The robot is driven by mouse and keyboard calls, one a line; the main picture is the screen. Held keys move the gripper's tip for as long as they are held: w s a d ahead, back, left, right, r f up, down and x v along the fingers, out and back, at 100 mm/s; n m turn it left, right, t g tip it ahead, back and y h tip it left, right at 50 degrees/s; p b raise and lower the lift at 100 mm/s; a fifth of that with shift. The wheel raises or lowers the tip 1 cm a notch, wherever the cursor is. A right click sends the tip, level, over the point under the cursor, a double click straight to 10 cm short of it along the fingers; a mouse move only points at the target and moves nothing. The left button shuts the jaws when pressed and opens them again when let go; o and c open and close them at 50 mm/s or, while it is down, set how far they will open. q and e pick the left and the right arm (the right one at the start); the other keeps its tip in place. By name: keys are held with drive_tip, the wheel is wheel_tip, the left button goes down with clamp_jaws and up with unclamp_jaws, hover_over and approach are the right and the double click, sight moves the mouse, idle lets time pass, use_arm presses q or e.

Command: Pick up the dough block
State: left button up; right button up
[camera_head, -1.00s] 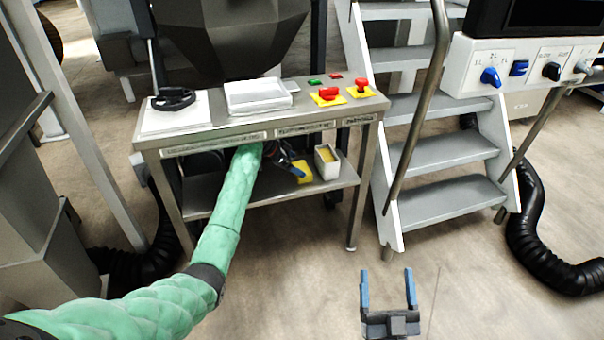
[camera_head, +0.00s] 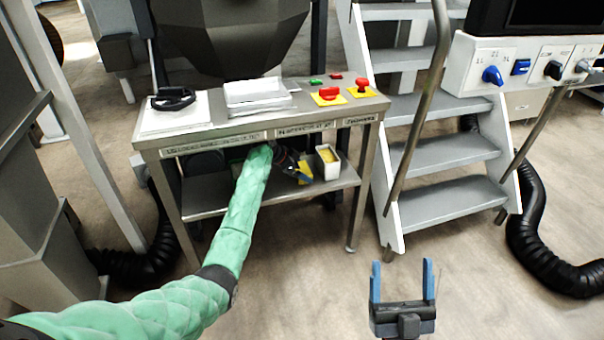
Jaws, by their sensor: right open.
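A yellow block (camera_head: 306,171), which may be the dough block, sits on the lower shelf (camera_head: 215,200) of the metal table, left of a small white container. My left gripper (camera_head: 297,175) reaches under the tabletop, just in front of the yellow block and partly covering it. Its blue finger is small and dark in the picture, so I cannot tell its opening or whether it touches the block. My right gripper (camera_head: 401,283) is open and empty above the floor at the bottom, its two blue fingers apart.
The small white container (camera_head: 327,163) with yellow contents stands close beside the block. The tabletop (camera_head: 225,132) is low over my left arm and holds a white tray (camera_head: 256,93) and red buttons. Grey stairs (camera_head: 450,155) stand to the right. The floor in front is clear.

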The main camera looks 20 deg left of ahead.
use_arm(q)
drive_tip(key=shift+c, duration=1.3)
